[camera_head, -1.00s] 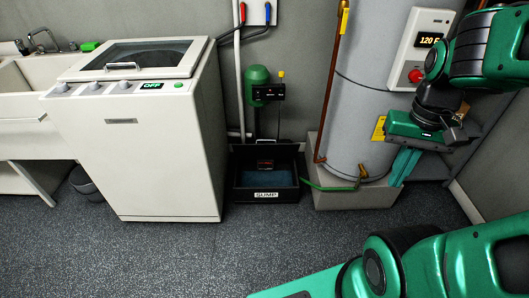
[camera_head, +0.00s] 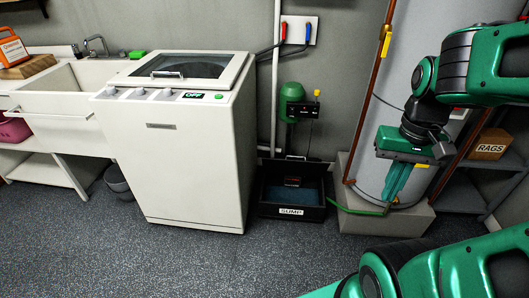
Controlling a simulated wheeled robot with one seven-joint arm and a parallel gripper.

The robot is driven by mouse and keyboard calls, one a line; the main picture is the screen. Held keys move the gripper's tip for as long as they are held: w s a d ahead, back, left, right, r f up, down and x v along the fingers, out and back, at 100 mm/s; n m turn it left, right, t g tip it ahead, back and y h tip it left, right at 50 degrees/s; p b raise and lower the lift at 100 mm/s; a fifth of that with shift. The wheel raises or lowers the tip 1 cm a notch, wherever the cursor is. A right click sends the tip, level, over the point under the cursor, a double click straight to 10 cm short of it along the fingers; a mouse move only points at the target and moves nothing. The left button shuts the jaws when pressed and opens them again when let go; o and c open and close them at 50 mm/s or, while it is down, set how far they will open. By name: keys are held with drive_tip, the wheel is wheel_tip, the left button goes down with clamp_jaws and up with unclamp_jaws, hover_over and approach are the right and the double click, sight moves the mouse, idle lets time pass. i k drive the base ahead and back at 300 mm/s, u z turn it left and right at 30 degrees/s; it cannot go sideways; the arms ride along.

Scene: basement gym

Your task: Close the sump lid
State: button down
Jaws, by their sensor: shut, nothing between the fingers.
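The sump (camera_head: 290,211) is a black box on the floor with a white SUMP label on its front. It stands between the washer and the water heater. Its top is open and blue-grey shows inside. A dark panel with a small reddish mark (camera_head: 292,182) stands at its back; it looks like the raised lid, but I cannot tell its edges clearly. My gripper (camera_head: 394,196) is shut and empty, fingers pointing down. In the picture it is to the right of the sump, in front of the water heater, apart from the sump.
A white washer (camera_head: 185,150) stands close on the sump's left. The water heater (camera_head: 402,100) on its grey plinth (camera_head: 378,219) is on the right, with a green hose (camera_head: 358,210) near the sump. A green pump (camera_head: 291,95) is above the sump. The floor in front is clear.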

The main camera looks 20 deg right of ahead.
sight(272, 165)
drive_tip(key=u, duration=0.1)
drive_tip(key=i, duration=1.45)
drive_tip(key=z, duration=0.4)
